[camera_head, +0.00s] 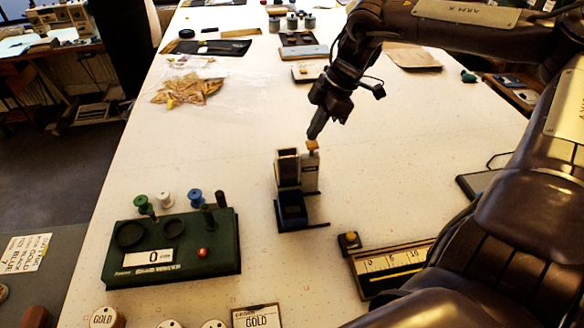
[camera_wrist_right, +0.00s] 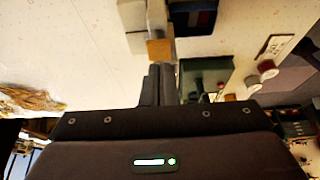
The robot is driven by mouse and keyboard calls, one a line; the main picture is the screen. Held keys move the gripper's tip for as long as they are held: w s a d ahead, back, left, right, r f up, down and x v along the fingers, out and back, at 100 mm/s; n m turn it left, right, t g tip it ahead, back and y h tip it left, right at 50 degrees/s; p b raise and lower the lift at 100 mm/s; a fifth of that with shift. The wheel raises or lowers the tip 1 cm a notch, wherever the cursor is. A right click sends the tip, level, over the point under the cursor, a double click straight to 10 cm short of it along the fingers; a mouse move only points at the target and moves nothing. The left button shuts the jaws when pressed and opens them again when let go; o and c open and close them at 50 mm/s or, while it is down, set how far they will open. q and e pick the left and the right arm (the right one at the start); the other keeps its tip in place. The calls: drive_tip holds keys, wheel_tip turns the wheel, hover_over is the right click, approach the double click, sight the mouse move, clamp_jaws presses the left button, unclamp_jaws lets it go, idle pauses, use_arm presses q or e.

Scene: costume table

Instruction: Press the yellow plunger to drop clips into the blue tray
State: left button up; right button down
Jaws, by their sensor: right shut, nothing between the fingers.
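The clip dispenser (camera_head: 310,174) stands upright mid-table, a grey and dark column with the yellow-orange plunger (camera_head: 312,146) on top. The plunger also shows in the wrist view (camera_wrist_right: 159,49). The blue tray (camera_head: 292,222) sits at the dispenser's near foot; its inside looks dark and I cannot make out clips. My right gripper (camera_head: 314,134) is shut and empty, pointing down with its tips just above the plunger. In the wrist view its fingertips (camera_wrist_right: 158,68) end close to the plunger; I cannot tell whether they touch. My left gripper is not in view.
A green box (camera_head: 188,270) with a display reading 0 and a red button stands left of the tray. Thread spools (camera_head: 195,197) are behind it. A ruler-like box (camera_head: 385,268) lies to the right. Gold pieces (camera_head: 187,90) lie at back left. The table around the dispenser is clear.

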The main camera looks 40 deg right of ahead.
sight(312, 144)
drive_tip(key=shift+f, duration=0.2)
idle(0.4)
drive_tip(key=shift+f+b, duration=1.15)
drive_tip(key=shift+f, duration=0.3)
drive_tip(key=shift+r, duration=0.1)
drive_tip(key=shift+r+p, duration=1.2)
drive_tip(key=shift+r, duration=0.35)
wheel_tip(312, 144, up, 6)
drive_tip(key=p, duration=0.4)
drive_tip(key=shift+p, duration=0.3)
idle(0.6)
